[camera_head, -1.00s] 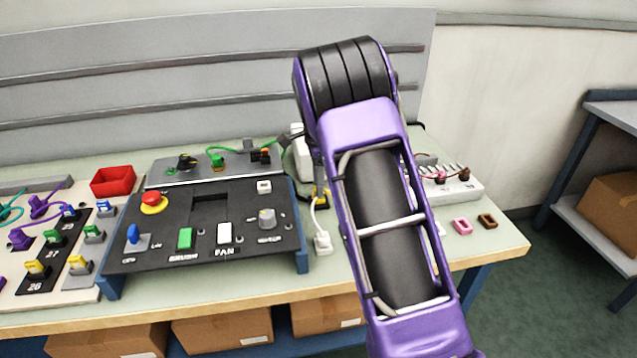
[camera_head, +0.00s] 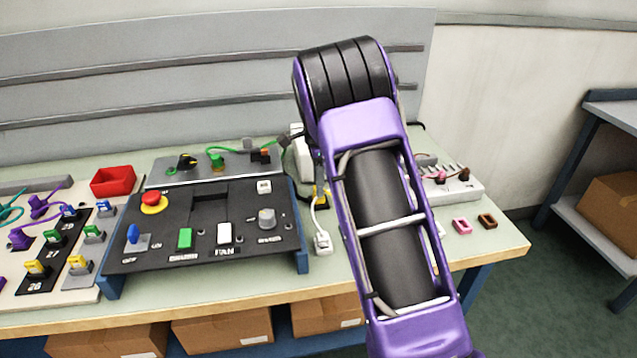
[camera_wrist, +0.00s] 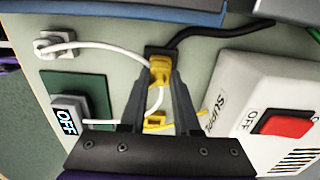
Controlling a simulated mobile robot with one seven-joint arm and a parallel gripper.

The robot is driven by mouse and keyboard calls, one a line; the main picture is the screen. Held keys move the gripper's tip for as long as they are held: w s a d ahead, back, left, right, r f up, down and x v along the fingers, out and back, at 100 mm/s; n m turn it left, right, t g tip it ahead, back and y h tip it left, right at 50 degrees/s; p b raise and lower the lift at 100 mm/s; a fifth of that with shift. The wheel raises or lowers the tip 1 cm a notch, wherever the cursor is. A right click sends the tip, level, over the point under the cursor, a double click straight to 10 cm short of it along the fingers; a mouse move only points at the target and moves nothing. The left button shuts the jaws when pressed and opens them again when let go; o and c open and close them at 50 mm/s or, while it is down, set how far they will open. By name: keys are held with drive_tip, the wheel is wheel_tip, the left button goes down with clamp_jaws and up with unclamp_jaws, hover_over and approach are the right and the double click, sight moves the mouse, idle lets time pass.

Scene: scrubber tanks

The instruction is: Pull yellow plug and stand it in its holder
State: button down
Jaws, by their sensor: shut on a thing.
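In the wrist view, the yellow plug (camera_wrist: 160,71) is between the tips of my gripper (camera_wrist: 160,78), which is shut on it. It sits at the end of a black socket (camera_wrist: 158,52) with a black cable; I cannot tell whether the two are still joined. A second yellow piece (camera_wrist: 155,121) shows between the fingers, nearer the palm. In the head view, only a bit of yellow (camera_head: 322,197) shows beside my arm, which hides most of my gripper. No yellow holder can be made out.
A white supply box (camera_wrist: 232,112) with a red switch stands close right of my fingers in the wrist view. A white cord loops from a white plug (camera_head: 322,243). The control panel (camera_head: 150,225) is left.

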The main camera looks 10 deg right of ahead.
drive_tip(key=shift+r, duration=0.15)
drive_tip(key=shift+r+p, duration=2.05)
drive_tip(key=shift+r, duration=0.35)
drive_tip(key=shift+r+p, duration=0.15)
drive_tip(key=shift+p, duration=0.15)
drive_tip(key=d, duration=1.2)
drive_tip(key=shift+p, duration=0.35)
